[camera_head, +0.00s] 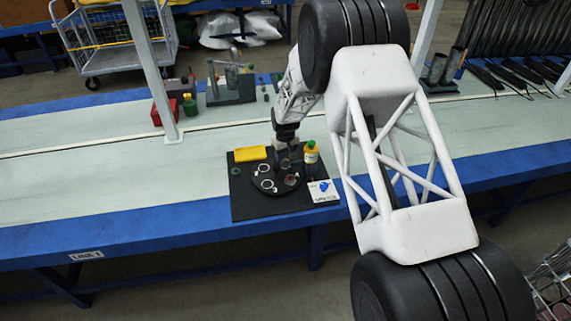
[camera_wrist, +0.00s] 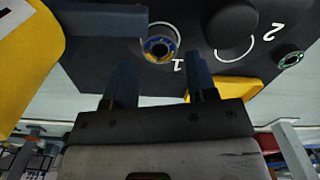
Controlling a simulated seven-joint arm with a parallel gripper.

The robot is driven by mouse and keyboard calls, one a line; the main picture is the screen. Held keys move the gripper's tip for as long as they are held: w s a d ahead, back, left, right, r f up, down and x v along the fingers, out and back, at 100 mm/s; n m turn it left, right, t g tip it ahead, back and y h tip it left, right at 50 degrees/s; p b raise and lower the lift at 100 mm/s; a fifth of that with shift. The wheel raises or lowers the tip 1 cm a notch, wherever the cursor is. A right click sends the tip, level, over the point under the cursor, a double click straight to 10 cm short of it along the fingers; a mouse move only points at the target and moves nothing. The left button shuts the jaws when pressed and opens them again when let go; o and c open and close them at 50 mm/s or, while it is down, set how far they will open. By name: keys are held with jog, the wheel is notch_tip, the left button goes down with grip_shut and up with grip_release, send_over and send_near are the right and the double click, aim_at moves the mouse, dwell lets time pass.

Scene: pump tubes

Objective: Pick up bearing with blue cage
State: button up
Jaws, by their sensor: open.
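The bearing with a blue cage (camera_wrist: 159,46) shows in the wrist view as a small ring with blue and yellow parts. It sits inside a white circle beside a white "1" on a dark plate (camera_wrist: 185,85). My gripper (camera_wrist: 160,65) is open, with one finger on each side of the picture's middle. The bearing appears beyond the fingertips, between them, and nothing is held. In the head view my gripper (camera_head: 288,153) hangs above the black board (camera_head: 245,207). There I cannot tell which ring is the blue-caged bearing.
A green-caged bearing (camera_wrist: 290,58) lies near a white "2", beside a round dark part (camera_wrist: 232,28). A yellow bottle (camera_head: 311,153) stands close right of my gripper. A yellow block (camera_head: 250,153) lies to its left. A white card (camera_head: 323,191) lies at the board's right.

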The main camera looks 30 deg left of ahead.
aim_at(285, 161)
jog(key=shift+f, duration=1.55)
jog(key=shift+c, duration=0.2)
jog(key=c, duration=0.7)
jog(key=shift+r, duration=5.05)
